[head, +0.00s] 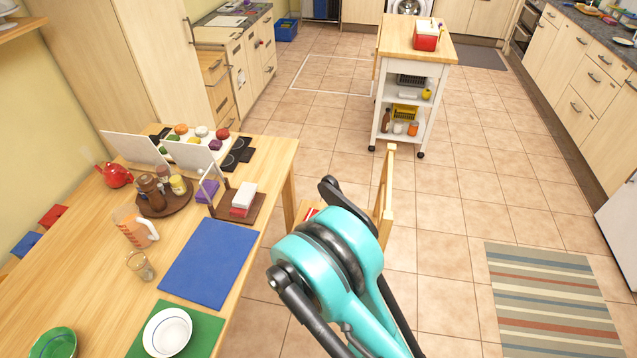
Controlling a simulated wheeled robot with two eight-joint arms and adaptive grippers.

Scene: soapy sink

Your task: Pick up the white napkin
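A small white stack (245,193), which looks like the white napkin, lies on top of a red block (239,211) on a brown wooden tray (256,207). The tray is near the right edge of the wooden table, behind a blue mat (210,262). I cannot tell whether the stack is one folded napkin or several. A teal and black part of my own body fills the lower middle, to the right of the table and apart from the white stack.
Beside the stack stand a thin upright frame, a purple block (207,191) and a round tray of jars (165,200). A measuring jug (133,228), glass (140,266) and bowl (167,332) are nearer. A wooden chair (385,195) stands right of the table.

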